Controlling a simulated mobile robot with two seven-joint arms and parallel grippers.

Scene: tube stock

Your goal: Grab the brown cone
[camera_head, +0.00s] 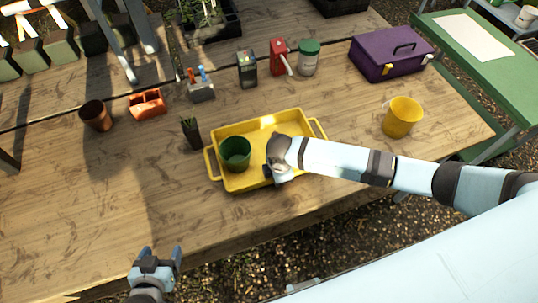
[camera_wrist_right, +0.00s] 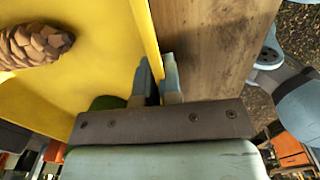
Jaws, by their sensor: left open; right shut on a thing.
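The brown cone (camera_wrist_right: 30,45) is a scaly pine cone lying on the floor of the yellow tray (camera_head: 290,122), at the left of the right wrist view. In the head view I cannot make it out; my right arm covers part of the tray. My right gripper (camera_wrist_right: 157,82) has its fingers on either side of the tray's wall and is shut on it, apart from the cone. My left gripper (camera_head: 163,256) is open and empty near the table's front edge.
A green pot (camera_head: 235,151) stands in the tray. A small dark plant pot (camera_head: 190,132) is just left of it, and a yellow bucket (camera_head: 402,116) stands to the right. A purple toolbox (camera_head: 390,55) is behind. The table's front left is clear.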

